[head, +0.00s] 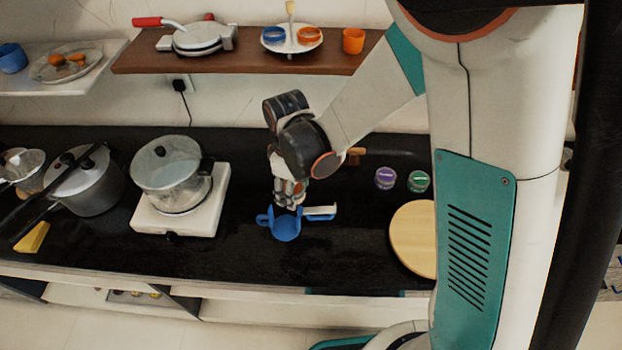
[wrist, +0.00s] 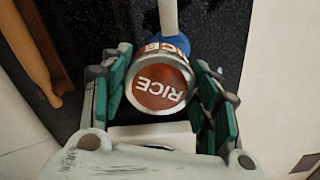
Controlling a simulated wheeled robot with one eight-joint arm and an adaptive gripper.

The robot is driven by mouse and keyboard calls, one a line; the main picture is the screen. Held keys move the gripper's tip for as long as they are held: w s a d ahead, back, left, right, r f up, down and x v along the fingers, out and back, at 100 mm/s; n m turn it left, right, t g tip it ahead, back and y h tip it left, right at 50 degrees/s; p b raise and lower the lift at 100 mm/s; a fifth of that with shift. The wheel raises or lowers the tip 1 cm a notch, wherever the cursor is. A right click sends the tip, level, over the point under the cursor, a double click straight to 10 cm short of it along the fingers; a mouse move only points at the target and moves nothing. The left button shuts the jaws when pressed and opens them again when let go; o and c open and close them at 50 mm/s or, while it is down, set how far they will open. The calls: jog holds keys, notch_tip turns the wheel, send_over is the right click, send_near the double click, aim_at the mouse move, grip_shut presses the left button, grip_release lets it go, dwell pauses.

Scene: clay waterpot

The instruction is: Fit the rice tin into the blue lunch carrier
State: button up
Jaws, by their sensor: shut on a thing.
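The rice tin (wrist: 160,85) is held between the two green-padded fingers of my gripper (wrist: 163,78) in the wrist view. Its round end with a red-brown RICE label faces the camera, and part of its labelled side shows. In the head view my gripper (head: 290,192) is just above the blue lunch carrier (head: 286,230) on the black counter. The carrier has a blue loop at its left and a white-and-blue bar at its right. A bit of blue (wrist: 179,43) shows behind the tin in the wrist view. I cannot tell whether the tin touches the carrier or is inside it.
A steel pot (head: 172,172) on a white stove (head: 205,213) stands left of the carrier. A purple jar (head: 385,179), a green jar (head: 419,181) and a round wooden board (head: 415,242) are at right. A brown shelf (head: 180,64) hangs above. The counter in front is clear.

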jog(key=shift+s+a+r+n, duration=0.25)
jog(key=shift+s+a+n, duration=0.1)
jog(key=shift+a, duration=0.25)
jog(key=shift+s+a+r+n, duration=0.25)
jog(key=shift+a+n, duration=0.1)
jog(key=shift+a, duration=0.2)
jog(key=shift+s+a+f, duration=0.1)
jog(key=shift+a, duration=0.2)
jog(key=shift+f+b, duration=0.95)
jog(key=shift+f, duration=1.05)
jog(key=shift+f+b, duration=1.6)
jog(key=shift+b, duration=0.25)
jog(key=shift+f+b, duration=0.35)
jog(key=shift+f+b, duration=1.2)
jog(key=shift+f, duration=0.05)
jog(key=shift+f+b, duration=0.3)
jog(key=shift+f, duration=0.05)
jog(key=shift+f+b, duration=0.4)
dwell(0.3)
